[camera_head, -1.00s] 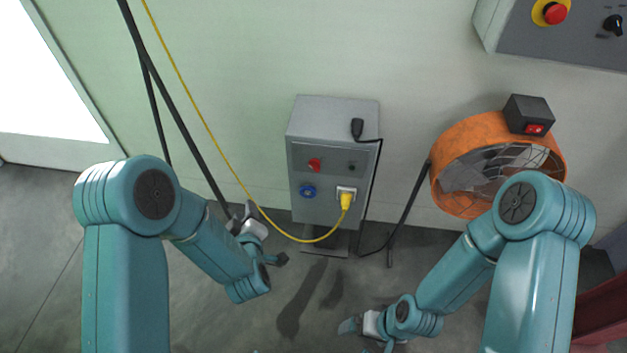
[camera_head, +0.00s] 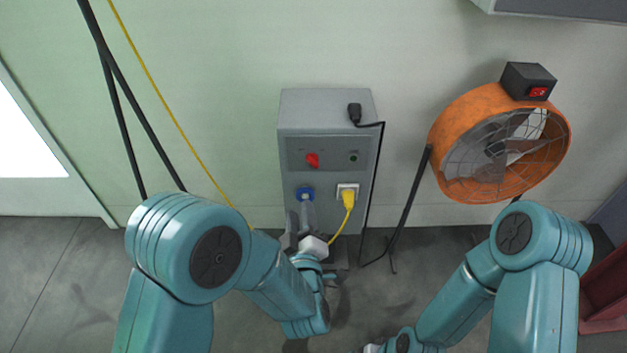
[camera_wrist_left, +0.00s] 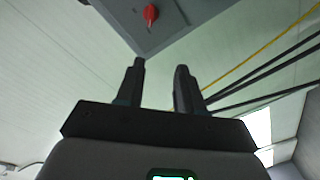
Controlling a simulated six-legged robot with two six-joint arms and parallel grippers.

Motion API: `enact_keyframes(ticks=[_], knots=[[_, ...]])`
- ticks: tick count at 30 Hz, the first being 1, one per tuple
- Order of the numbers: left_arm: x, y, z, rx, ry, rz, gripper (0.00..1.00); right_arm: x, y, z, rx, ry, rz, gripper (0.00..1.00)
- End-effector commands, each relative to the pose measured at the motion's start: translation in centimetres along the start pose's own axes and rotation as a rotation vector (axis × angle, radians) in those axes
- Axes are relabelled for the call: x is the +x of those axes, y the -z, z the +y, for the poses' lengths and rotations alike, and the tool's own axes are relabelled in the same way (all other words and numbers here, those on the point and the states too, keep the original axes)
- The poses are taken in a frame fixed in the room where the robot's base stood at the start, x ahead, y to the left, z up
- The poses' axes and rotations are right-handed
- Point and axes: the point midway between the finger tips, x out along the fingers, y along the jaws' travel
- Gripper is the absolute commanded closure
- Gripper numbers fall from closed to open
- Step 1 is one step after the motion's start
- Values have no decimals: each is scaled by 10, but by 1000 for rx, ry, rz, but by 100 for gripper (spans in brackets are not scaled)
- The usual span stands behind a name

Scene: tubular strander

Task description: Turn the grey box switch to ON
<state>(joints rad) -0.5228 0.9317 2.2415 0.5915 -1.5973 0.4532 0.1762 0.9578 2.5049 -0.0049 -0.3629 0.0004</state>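The grey box (camera_head: 326,110) stands against the wall in the head view. Its red rotary switch (camera_head: 313,160) is on the upper panel, left of a small dark knob; its label is too small to read. The red switch also shows at the top of the left wrist view (camera_wrist_left: 151,14). My left gripper (camera_head: 299,217) is in front of the box's lower left part, below the switch. In the left wrist view its two fingers (camera_wrist_left: 160,66) are apart with nothing between them, and the switch lies beyond them. Only a sliver of my right gripper's body shows at the bottom edge.
A blue socket (camera_head: 305,193) and a yellow plug (camera_head: 348,199) with its yellow cable sit below the switch. An orange fan (camera_head: 468,117) stands to the right. Black cables hang at the left.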

Motion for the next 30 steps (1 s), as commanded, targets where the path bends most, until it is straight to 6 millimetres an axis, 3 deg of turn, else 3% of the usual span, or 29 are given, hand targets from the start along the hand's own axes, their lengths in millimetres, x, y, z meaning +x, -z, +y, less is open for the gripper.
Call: enact_keyframes(ticks=[1,4,11,24,30], knots=[[-3,-13,0,0,-18,-7,63,12,0,4,0,0,0,0],[-8,-24,6,-1,-42,-18,63,19,1,7,0,0,0,0],[-1,-31,14,-2,-60,-24,63,23,1,8,0,0,1,0],[98,-33,17,-2,-62,-25,63,34,2,13,3,0,4,0],[134,-34,20,-2,-63,-27,63,38,4,16,7,-1,7,0]])
